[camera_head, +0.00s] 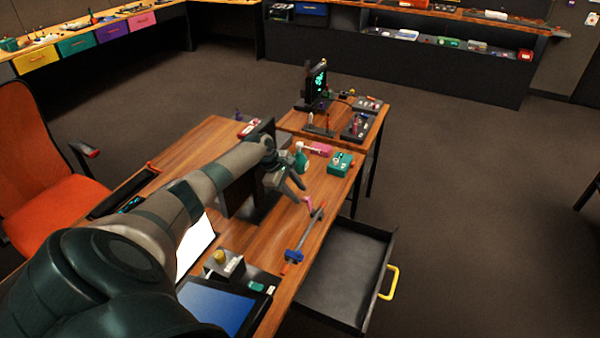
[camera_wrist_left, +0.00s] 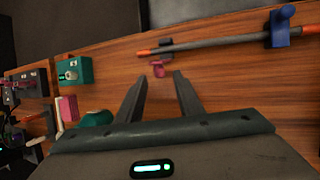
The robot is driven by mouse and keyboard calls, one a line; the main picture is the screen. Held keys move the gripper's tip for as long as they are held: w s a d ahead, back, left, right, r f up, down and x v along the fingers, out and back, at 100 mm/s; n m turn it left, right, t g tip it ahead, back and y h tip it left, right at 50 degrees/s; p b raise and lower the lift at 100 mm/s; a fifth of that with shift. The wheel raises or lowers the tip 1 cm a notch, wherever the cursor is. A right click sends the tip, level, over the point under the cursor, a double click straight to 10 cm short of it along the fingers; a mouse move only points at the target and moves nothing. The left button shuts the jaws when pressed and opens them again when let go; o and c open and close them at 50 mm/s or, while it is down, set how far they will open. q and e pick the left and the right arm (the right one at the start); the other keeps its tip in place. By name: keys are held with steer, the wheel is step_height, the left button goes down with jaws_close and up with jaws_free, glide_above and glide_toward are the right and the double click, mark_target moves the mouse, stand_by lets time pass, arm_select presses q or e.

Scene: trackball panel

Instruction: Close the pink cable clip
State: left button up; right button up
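The pink cable clip (camera_head: 309,204) is on the wooden desk near the far end of a grey cable (camera_head: 307,232) with orange ends. In the left wrist view the pink clip (camera_wrist_left: 157,69) lies just beyond my fingertips, at the near side of the cable (camera_wrist_left: 205,42), close to its orange end. It is too small to tell how far its lid stands open. A blue clip (camera_wrist_left: 284,29) sits around the cable farther along. My left gripper (camera_head: 297,189) is open and empty; its spread fingers (camera_wrist_left: 158,78) point at the pink clip. My right gripper is out of view.
A green box (camera_head: 341,163), a pink block (camera_head: 320,149) and a green spray bottle (camera_head: 301,160) stand on the desk beyond the gripper. An open drawer (camera_head: 345,270) with a yellow handle juts out at the right. A monitor (camera_head: 238,185) stands close beside my left arm.

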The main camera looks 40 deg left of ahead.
arm_select(q)
steer(key=shift+x, duration=1.2)
steer(key=shift+c, duration=0.7)
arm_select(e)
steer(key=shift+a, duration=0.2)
arm_select(q)
jaws_close()
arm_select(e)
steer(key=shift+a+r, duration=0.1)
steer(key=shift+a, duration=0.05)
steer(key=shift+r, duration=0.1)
